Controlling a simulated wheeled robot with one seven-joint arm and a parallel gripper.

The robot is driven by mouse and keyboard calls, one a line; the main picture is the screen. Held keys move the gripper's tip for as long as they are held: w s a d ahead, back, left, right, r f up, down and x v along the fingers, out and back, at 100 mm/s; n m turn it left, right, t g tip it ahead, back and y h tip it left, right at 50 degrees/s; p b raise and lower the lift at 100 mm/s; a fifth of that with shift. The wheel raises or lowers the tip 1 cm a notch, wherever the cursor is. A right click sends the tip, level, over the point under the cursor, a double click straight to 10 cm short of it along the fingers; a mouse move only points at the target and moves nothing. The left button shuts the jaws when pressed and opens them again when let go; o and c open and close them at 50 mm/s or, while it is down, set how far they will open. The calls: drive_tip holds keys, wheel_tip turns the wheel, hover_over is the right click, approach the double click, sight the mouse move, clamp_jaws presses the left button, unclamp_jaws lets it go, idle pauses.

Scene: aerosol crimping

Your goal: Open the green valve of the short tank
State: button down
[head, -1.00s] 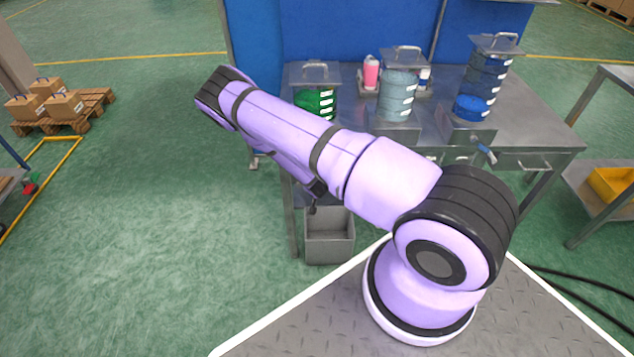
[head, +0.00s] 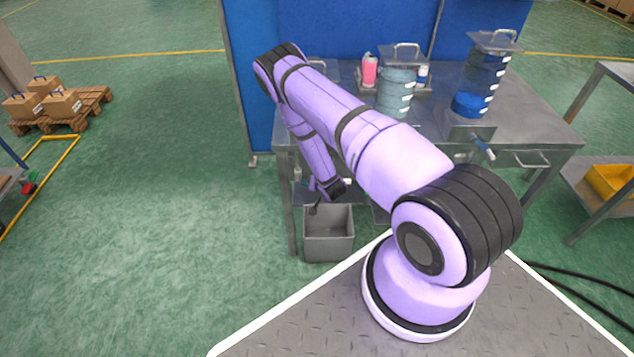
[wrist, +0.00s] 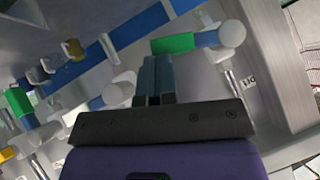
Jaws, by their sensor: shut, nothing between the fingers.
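In the wrist view my gripper (wrist: 156,62) is shut and empty, its fingertips just below a green valve handle (wrist: 173,44). This handle sits beside a pale rounded valve end (wrist: 232,34); whether the fingers touch it I cannot tell. A second green handle (wrist: 18,100) is at the left edge of the wrist view. Which of the two belongs to the short tank is not clear.
A pale blue tank (head: 396,93) and a taller blue tank (head: 483,78) stand on the metal table (head: 530,120). A blue-handled valve (head: 482,147) sticks out at the front right. A grey bin (head: 329,235) stands below.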

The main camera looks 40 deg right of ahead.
drive_tip(key=w+a+f+m+t+y, duration=0.2)
drive_tip(key=a+f+m+t+y, duration=0.1)
drive_tip(key=f, duration=0.4)
drive_tip(key=shift+w+a+f+m+t+y, duration=0.25)
drive_tip(key=shift+f+m+t+y, duration=0.25)
drive_tip(key=shift+t, duration=0.3)
drive_tip(key=shift+a+r, duration=0.1)
drive_tip(key=shift+a, duration=0.05)
idle(0.6)
